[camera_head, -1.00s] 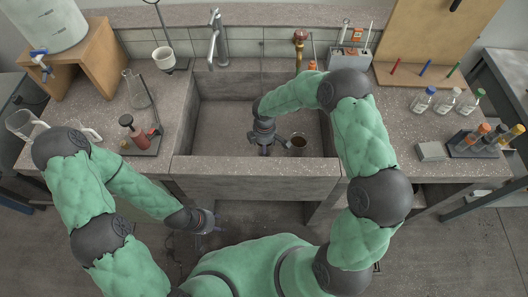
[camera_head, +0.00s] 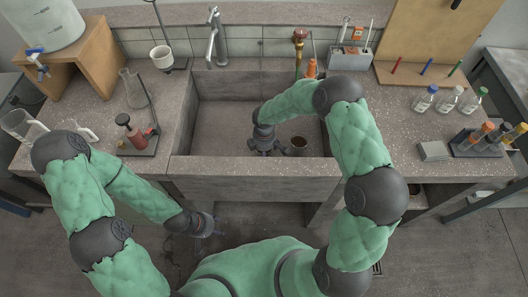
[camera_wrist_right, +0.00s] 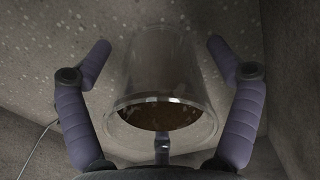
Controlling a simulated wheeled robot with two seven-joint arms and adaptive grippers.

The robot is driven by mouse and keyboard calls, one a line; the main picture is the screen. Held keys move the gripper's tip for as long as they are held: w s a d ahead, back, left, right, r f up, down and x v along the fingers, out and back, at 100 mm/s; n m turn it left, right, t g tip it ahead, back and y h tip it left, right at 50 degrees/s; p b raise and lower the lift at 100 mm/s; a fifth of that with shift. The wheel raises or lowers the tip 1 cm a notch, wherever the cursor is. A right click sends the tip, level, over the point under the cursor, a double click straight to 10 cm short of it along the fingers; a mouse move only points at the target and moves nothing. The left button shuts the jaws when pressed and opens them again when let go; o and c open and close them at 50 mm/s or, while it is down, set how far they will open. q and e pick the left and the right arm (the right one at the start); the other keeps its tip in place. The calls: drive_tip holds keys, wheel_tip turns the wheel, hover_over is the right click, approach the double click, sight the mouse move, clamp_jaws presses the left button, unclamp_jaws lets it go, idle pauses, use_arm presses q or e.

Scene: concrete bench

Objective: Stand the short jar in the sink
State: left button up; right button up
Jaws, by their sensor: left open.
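The short jar (camera_head: 298,147) is clear glass with dark brown contents. It stands upright on the floor of the sink (camera_head: 222,128), toward the right side. My right gripper (camera_head: 266,149) is inside the sink, just left of the jar. In the right wrist view the jar (camera_wrist_right: 160,75) shows between the spread fingers of the right gripper (camera_wrist_right: 155,48), with clear gaps on both sides. The right gripper is open and holds nothing. My left gripper (camera_head: 210,227) is open and empty, low in front of the sink.
The sink's front wall (camera_head: 255,168) lies between my body and the basin. A tap (camera_head: 215,40) stands behind it. A retort stand with a red bottle (camera_head: 136,137) is left of the sink. Capped bottles (camera_head: 446,100) and a tube rack (camera_head: 482,143) are on the right bench.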

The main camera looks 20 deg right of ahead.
wheel_tip(320, 180, up, 12)
drive_tip(key=p, duration=0.5)
drive_tip(key=shift+r, duration=0.15)
